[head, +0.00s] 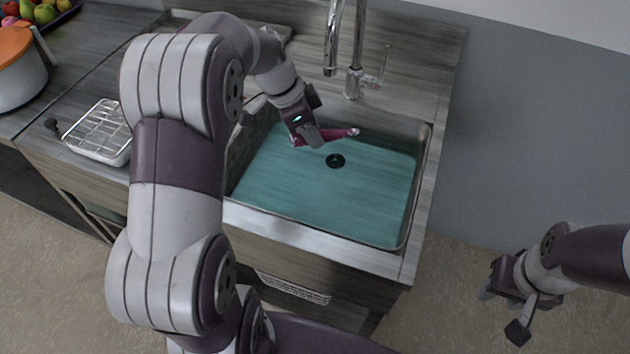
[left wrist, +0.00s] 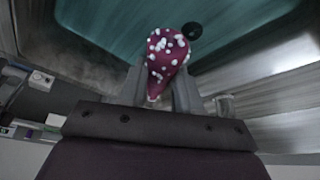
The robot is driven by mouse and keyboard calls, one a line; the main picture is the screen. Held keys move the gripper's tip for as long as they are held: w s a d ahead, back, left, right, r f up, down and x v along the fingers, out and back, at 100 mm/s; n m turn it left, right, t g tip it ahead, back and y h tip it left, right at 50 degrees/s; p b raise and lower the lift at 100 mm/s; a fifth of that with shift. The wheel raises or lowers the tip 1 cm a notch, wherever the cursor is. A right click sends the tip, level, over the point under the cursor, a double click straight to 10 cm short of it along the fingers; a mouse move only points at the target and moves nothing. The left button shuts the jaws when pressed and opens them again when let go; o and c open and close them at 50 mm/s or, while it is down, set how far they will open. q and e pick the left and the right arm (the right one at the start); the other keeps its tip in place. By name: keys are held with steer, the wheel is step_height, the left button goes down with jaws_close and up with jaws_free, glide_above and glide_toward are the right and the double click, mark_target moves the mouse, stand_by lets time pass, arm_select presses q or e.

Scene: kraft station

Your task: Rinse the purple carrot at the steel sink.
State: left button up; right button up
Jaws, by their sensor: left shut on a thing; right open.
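The purple carrot (head: 340,134) is held in my left gripper (head: 308,138), over the basin of the steel sink (head: 400,238). In the left wrist view the carrot (left wrist: 168,52) sits between the two fingers (left wrist: 160,90) and carries many white spots, which look like foam or droplets. The basin has a teal floor with a dark round drain (head: 336,161). The chrome faucet (head: 352,75) stands behind the basin, above and to the right of the gripper in the head view. I see no clear stream of water. My right gripper (head: 507,305) is open and empty, over the floor at the right.
A white wire rack tray (head: 100,128) lies on the counter left of the sink. A pot with an orange lid (head: 15,65) and a fruit tray (head: 40,15) stand at the far left. A grey wall is right of the sink.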

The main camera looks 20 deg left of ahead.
mark_target(321, 131)
stand_by(0.4)
arm_select(q)
steer(key=shift+r+p, duration=1.4)
steer(key=shift+r, duration=0.75)
steer(key=shift+f, duration=0.1)
